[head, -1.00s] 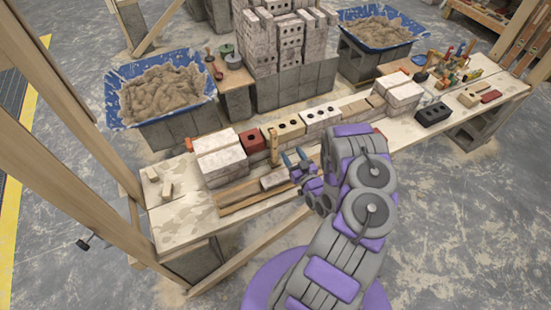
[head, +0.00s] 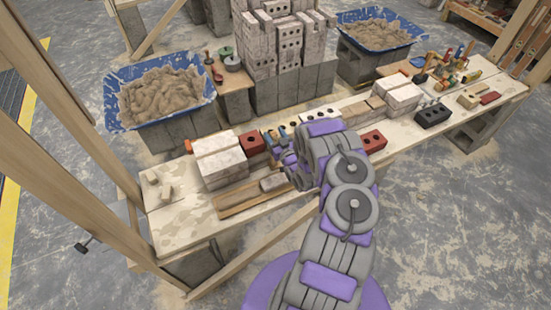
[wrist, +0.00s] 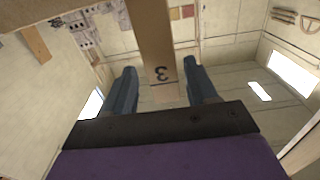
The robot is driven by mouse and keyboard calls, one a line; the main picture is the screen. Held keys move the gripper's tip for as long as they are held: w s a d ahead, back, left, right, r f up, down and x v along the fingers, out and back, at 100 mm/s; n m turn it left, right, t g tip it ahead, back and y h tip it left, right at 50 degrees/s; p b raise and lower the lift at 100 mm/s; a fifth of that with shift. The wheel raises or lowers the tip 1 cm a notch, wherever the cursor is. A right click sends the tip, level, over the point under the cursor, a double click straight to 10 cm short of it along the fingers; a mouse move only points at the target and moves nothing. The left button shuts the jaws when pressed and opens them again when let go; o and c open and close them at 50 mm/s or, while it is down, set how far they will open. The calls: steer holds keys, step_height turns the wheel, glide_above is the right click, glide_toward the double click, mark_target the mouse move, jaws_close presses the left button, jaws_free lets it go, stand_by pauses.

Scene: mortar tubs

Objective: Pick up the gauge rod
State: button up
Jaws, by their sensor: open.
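The gauge rod (wrist: 155,45) is a pale wooden bar marked with a dark "3". In the wrist view it runs down from the top edge and ends between my gripper's fingers. My gripper (wrist: 158,68) is open, with one blue-grey finger on each side of the rod and a visible gap on both sides. In the head view my gripper (head: 275,135) is over the row of bricks at the middle of the bench, and my arm and fingers hide most of the rod there.
Sand-filled blue tubs (head: 160,95) and a brick stack (head: 285,45) stand behind. A timber post (head: 70,110) rises at left.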

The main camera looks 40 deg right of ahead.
steer(key=shift+w+r, duration=0.15)
steer(key=shift+w, duration=0.85)
steer(key=shift+s+d, duration=0.1)
steer(key=shift+d, duration=0.2)
steer(key=c, duration=0.3)
steer(key=shift+f, duration=0.2)
steer(key=shift+c, duration=0.8)
steer(key=shift+a, duration=0.6)
steer(key=c, duration=0.5)
steer(key=shift+c, duration=0.5)
steer(key=shift+d, duration=0.4)
jaws_close()
